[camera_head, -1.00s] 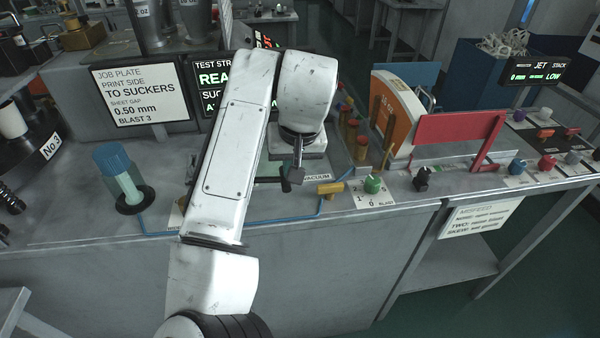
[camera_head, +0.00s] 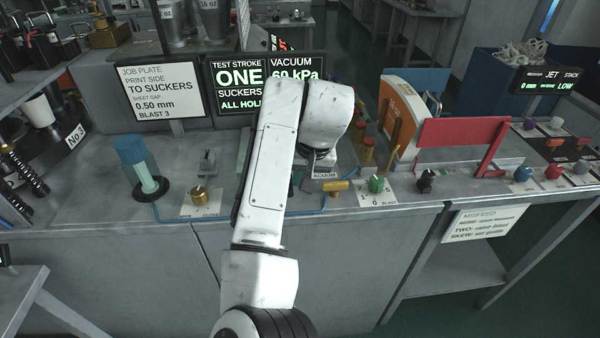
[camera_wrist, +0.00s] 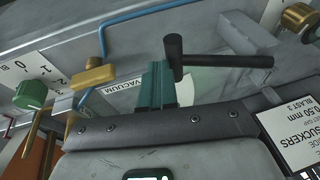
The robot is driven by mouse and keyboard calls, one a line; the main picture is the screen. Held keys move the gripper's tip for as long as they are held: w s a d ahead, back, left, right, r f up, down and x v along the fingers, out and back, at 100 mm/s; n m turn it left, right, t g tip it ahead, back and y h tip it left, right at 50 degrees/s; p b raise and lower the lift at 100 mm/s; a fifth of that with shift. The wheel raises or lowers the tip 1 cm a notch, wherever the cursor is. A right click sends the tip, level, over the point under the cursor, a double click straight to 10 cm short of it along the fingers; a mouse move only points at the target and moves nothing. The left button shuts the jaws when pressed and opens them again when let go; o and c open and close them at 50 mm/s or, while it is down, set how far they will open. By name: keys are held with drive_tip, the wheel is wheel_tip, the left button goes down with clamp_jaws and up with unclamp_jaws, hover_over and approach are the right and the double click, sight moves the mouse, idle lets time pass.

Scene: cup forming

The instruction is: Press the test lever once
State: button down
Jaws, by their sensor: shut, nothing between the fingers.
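The test lever shows in the wrist view as a black T-shaped handle (camera_wrist: 222,61), just right of my fingertips. In the head view my arm hides it. My gripper (camera_wrist: 157,72) is shut and empty. Its tips are close beside the handle; I cannot tell whether they touch it. In the head view only a small part of the gripper (camera_head: 308,184) shows below my white wrist. The screen (camera_head: 238,84) reads "TEST STROKE ONE", "SUCKERS ALL HOL…" and a vacuum of about 60 kPa.
Close by are a brass handle (camera_head: 337,186) at the vacuum label and a green knob (camera_head: 376,184). A brass knob (camera_head: 200,195) and a blue-topped cylinder (camera_head: 138,165) stand to the left. A red panel (camera_head: 462,132) stands to the right.

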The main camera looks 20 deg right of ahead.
drive_tip(key=a+v, duration=0.1)
drive_tip(key=v, duration=0.9)
drive_tip(key=shift+s+d+r, duration=0.15)
drive_tip(key=shift+d+r, duration=0.2)
drive_tip(key=shift+d, duration=0.1)
drive_tip(key=shift+d, duration=0.15)
drive_tip(key=s+d+f+n+h, duration=0.1)
drive_tip(key=s+d+f+h, duration=0.1)
drive_tip(key=s+d+f, duration=0.6)
drive_tip(key=s+d+f+h, duration=0.2)
drive_tip(key=s+d+f, duration=0.3)
drive_tip(key=f, duration=0.5)
drive_tip(key=s+a+f+n+g+y, duration=0.1)
drive_tip(key=s+a+f, duration=0.2)
drive_tip(key=s+f, duration=0.4)
drive_tip(key=s+a+f+n+g+y, duration=0.1)
drive_tip(key=s+a+f, duration=0.3)
drive_tip(key=s, duration=1.1)
wheel_tip(320, 180, down, 3)
drive_tip(key=shift+r+g+y, duration=0.1)
drive_tip(key=shift+g+y, duration=0.3)
